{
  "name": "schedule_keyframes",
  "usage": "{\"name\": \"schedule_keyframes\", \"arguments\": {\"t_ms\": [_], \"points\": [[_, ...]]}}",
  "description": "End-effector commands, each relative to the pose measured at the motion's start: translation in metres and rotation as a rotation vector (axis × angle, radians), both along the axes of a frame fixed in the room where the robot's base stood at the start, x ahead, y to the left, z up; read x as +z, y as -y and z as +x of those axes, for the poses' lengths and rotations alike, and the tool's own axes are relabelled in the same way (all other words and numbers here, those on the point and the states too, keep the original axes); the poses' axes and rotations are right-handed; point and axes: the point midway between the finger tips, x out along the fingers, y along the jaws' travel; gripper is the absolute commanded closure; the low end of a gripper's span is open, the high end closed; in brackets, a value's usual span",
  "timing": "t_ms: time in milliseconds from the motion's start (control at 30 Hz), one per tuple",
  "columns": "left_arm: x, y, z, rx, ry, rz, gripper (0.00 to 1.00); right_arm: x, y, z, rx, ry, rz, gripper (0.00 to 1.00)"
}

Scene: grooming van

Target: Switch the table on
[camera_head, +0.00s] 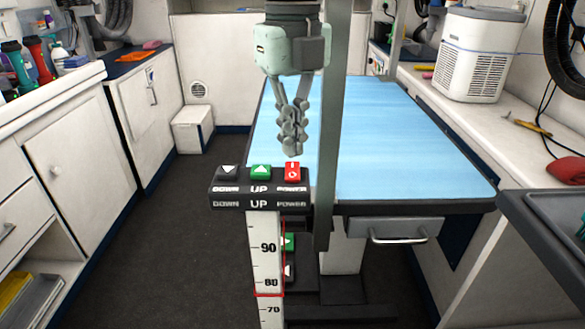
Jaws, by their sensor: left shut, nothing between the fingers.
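The grooming table (395,130) has a light blue top and a dark edge. A control box (259,190) stands at its near left corner on a white post with a height scale (265,265). On top of the box are a black DOWN button (227,172), a green UP button (260,172) and a red POWER button (293,172). My left gripper (293,150) points down with its fingers together and empty. Its tips appear just above the red button in the picture; I cannot tell whether they touch it. My right gripper is not in view.
A grey upright post (332,120) stands just right of my left gripper. White cabinets (90,150) line the left side. A counter with a white dryer unit (477,55) runs along the right. A grey tray (545,230) is at the near right. The dark floor (170,240) at left is clear.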

Motion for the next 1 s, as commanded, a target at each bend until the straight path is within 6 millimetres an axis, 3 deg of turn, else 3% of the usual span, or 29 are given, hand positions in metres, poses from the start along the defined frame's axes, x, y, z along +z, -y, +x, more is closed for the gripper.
{"name": "schedule_keyframes", "arguments": {"t_ms": [1000], "points": [[-0.0089,0.0000,-0.0001,0.000,0.000,0.000,1.00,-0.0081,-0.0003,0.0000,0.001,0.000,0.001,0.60]]}}
